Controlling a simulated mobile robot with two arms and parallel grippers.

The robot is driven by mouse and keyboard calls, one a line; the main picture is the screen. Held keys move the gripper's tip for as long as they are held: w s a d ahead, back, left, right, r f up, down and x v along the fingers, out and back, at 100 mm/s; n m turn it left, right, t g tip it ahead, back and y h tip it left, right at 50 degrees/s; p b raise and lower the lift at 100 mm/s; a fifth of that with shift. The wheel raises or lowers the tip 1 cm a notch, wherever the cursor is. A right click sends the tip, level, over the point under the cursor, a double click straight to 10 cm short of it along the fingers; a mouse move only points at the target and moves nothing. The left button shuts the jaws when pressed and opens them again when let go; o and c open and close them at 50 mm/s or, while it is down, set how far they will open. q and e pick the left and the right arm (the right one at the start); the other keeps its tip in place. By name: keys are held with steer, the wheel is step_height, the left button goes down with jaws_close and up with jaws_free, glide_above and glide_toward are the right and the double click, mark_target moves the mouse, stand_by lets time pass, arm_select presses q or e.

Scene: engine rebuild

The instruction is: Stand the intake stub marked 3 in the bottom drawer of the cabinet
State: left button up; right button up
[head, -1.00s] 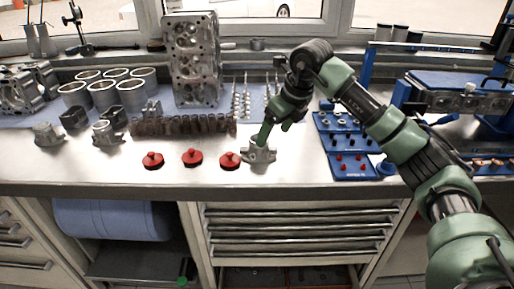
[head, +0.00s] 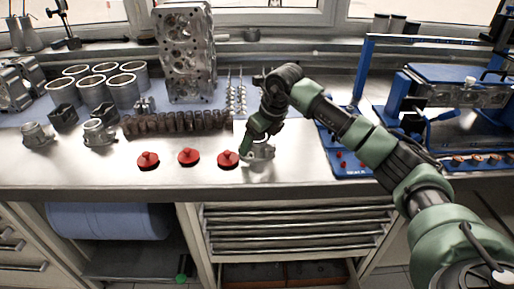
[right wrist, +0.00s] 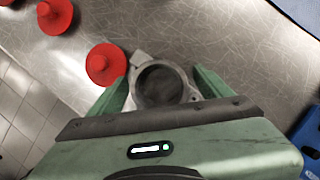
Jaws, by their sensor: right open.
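A grey metal intake stub (head: 262,154) with a round bore stands on the bench near its front edge. No number can be read on it. My right gripper (head: 252,156) is open and low over this stub. In the right wrist view the stub (right wrist: 160,84) sits between the two green fingers (right wrist: 162,88); contact cannot be told. Two similar stubs stand at the left, one at the far left (head: 38,135) and one nearer (head: 98,133). Under the bench, the cabinet's bottom drawer (head: 286,273) appears pulled open, with a dark divided interior. My left gripper is not in view.
Three red knobbed caps stand left of the stub, the closest (head: 227,159) near the gripper. A dark manifold-like part (head: 178,123) and a cylinder head (head: 187,52) stand behind. A blue tray (head: 352,165) lies right. Closed upper drawers (head: 298,228) sit above the open one.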

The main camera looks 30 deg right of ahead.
steer(key=c, duration=1.7)
steer(key=shift+r, duration=0.1)
jaws_close()
steer(key=shift+r, duration=0.1)
